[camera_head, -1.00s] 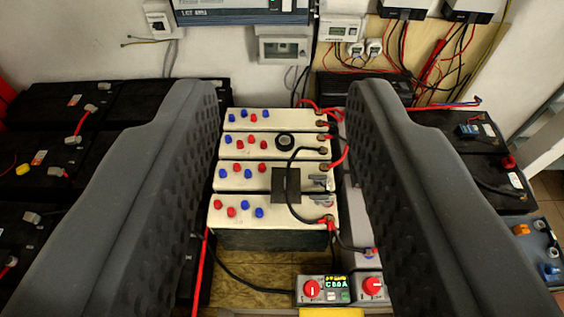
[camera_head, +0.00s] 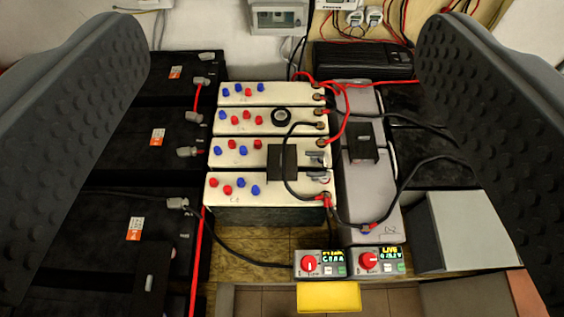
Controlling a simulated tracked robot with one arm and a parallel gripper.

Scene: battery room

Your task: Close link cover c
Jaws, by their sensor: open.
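A small black plate (camera_head: 282,162), which looks like link cover c, sits on the two nearer white batteries (camera_head: 222,182) in the middle. A black cable crosses it. Grey metal pieces (camera_head: 317,160) show just right of it. I cannot tell whether it is a hinged cover or how far it is closed. A similar black piece (camera_head: 362,143) stands on the grey batteries to the right, and another (camera_head: 150,284) shows at the lower left. My gripper (camera_head: 283,50) is open and empty, its two dark padded fingers far apart on either side of the white batteries.
Black batteries (camera_head: 155,160) fill the left. Two small boxes with red knobs (camera_head: 320,264) and a yellow block (camera_head: 328,297) stand in front. A grey box (camera_head: 470,230) is at the right. Black and red cables (camera_head: 347,110) loop over the batteries.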

